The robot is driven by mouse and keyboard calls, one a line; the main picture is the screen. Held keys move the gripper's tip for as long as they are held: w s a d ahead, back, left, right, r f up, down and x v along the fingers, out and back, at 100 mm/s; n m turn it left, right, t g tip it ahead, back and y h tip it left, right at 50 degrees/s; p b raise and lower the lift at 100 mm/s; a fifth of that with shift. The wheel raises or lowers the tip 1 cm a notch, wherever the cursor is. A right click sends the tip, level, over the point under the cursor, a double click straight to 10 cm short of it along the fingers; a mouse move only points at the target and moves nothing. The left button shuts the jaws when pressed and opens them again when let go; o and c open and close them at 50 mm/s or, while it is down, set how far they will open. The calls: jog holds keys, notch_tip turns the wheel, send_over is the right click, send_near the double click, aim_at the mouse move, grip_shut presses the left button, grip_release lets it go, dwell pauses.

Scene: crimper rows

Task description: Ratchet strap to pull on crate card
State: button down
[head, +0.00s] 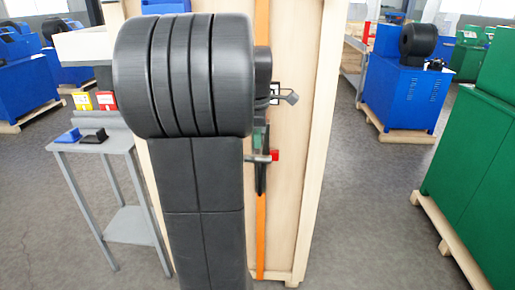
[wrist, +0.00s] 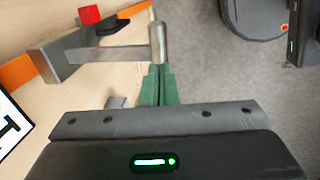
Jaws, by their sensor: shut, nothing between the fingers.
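The wooden crate (head: 305,150) stands upright in front of me with an orange strap (head: 261,235) running down its face. The ratchet shows a red part (head: 275,155) and a grey bar in the head view. In the wrist view, the metal ratchet (wrist: 105,55) ends in a round grip, and the orange strap (wrist: 17,72) runs behind it. A white card with a black mark (wrist: 10,125) is cut off at the left edge. My gripper (wrist: 160,70) has green fingers, shut and empty, with tips close to the round grip; I cannot tell if they touch. My arm hides much of the crate.
A grey side table (head: 100,146) with blue and black small items stands left of the crate. Green cabinets (head: 480,150) on a pallet stand at right, and a blue machine (head: 405,95) behind. Grey floor between them is clear.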

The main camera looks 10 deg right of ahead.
aim_at(257, 158)
jog(key=shift+w+f, duration=0.15)
jog(key=shift+f, duration=0.75)
jog(key=shift+w+f, duration=0.15)
jog(key=shift+f, duration=0.75)
jog(key=shift+f, duration=0.15)
jog(key=b, duration=0.1)
jog(key=f+b, duration=0.1)
jog(key=b, duration=0.1)
jog(key=shift+s+f+t, duration=0.2)
jog(key=shift+f+t, duration=0.1)
jog(key=shift+t, duration=0.1)
notch_tip(257, 158, down, 11)
jog(key=w+t+h+b, duration=0.1)
jog(key=t+b, duration=0.5)
jog(key=b, duration=1.2)
jog(key=shift+w+d+t+h+b, duration=0.3)
jog(key=shift+w+h+b, duration=0.1)
jog(key=shift+h, duration=0.2)
jog(key=shift+f, duration=0.15)
